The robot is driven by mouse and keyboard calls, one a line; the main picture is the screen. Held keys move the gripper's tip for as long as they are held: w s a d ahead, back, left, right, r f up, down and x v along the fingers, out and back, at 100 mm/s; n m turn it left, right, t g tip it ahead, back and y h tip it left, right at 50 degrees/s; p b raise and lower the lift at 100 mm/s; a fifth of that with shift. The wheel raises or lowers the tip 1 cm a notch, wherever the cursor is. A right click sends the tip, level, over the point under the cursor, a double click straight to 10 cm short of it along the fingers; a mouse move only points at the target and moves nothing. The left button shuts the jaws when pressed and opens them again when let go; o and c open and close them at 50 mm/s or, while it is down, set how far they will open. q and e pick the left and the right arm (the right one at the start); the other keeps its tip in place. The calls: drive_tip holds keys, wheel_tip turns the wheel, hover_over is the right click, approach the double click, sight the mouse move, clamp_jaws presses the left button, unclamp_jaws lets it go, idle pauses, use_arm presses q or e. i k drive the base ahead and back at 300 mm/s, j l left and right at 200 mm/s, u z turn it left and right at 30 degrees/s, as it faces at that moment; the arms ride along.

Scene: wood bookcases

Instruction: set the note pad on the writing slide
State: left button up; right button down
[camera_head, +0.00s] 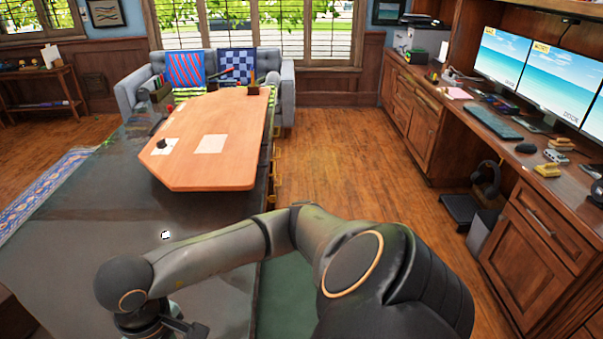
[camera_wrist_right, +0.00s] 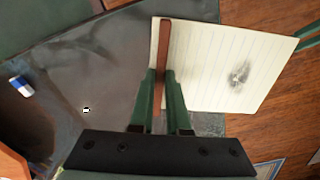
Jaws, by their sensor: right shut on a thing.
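My right gripper (camera_wrist_right: 160,74) is shut on the note pad (camera_wrist_right: 215,70), a cream lined pad with a brown bound edge and a dark smudge. The bound edge is between the green fingers, and the sheets spread to the right in the right wrist view. In the head view my right arm reaches across to the lower left; the pad does not show there. A green panel (camera_head: 286,298) beside the dark desk, partly hidden under my arm, looks like the writing slide. My left gripper is not in view.
The dark glossy desk (camera_head: 75,230) carries a wooden board (camera_head: 225,125) with papers. A small black-and-white item (camera_head: 165,235) lies on the desk, and a blue-and-white block (camera_wrist_right: 20,86) shows in the wrist view. A counter with monitors (camera_head: 500,55) stands at right; the floor between is open.

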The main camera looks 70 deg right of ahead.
sight(310, 279)
drive_tip(key=k+j+u, duration=0.1)
drive_tip(key=k+u, duration=0.15)
drive_tip(key=k, duration=0.35)
drive_tip(key=l+u, duration=0.1)
drive_tip(key=u, duration=0.35)
drive_tip(key=l+u, duration=0.1)
drive_tip(key=u, duration=0.4)
drive_tip(key=k+l, duration=0.4)
drive_tip(key=l, duration=0.2)
drive_tip(key=k+l, duration=0.85)
drive_tip(key=l, duration=0.3)
drive_tip(key=k+l, duration=0.4)
drive_tip(key=l, duration=0.15)
